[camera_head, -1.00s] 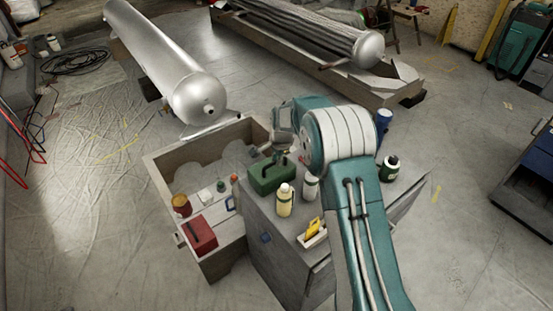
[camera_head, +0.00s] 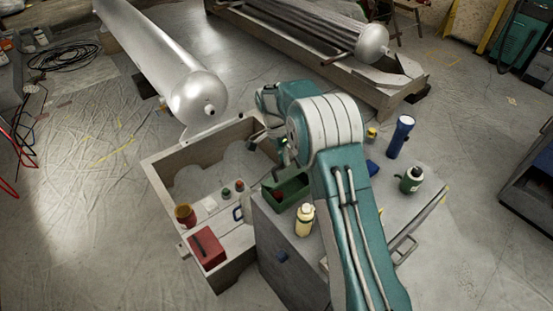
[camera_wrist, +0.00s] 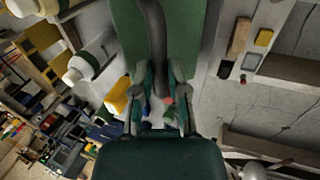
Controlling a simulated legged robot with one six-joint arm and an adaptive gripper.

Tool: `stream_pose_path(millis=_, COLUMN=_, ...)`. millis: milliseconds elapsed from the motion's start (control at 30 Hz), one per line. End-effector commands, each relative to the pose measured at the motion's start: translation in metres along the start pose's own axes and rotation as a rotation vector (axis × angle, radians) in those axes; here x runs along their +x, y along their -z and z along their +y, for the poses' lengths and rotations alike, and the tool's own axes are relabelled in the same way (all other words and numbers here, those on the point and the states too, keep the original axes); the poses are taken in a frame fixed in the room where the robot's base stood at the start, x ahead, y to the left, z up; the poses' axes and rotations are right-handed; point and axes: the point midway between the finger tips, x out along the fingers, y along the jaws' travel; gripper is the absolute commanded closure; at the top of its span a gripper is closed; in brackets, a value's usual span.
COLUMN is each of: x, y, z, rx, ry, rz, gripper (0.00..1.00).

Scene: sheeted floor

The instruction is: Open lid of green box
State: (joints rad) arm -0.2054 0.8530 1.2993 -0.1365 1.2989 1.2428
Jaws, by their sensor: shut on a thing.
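The green box (camera_head: 290,203) stands on the near left part of the grey cabinet top. Its top is open and a dark reddish inside shows. My gripper (camera_head: 268,140) is above and behind the box, partly hidden by my arm. In the wrist view, my gripper (camera_wrist: 163,103) is shut on the dark handle (camera_wrist: 153,35) of the green lid (camera_wrist: 185,30). The lid fills the upper middle of that view. In the head view the lid is mostly hidden, so its exact tilt is hard to tell.
A yellowish bottle (camera_head: 304,220) stands close to the box's near side. A wooden crate (camera_head: 165,172) and a red box (camera_head: 207,248) are to the left.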

Motion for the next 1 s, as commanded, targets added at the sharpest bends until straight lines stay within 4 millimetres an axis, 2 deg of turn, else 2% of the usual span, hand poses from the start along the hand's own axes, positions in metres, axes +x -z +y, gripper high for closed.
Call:
stream_pose_path(millis=400, x=-0.005, y=0.001, z=-0.013, rx=-0.004, ry=-0.219, rz=-0.006, gripper=1.0)
stream_pose_path(millis=1000, x=-0.011, y=0.002, z=-0.026, rx=-0.001, ry=-0.384, rz=-0.005, gripper=1.0)
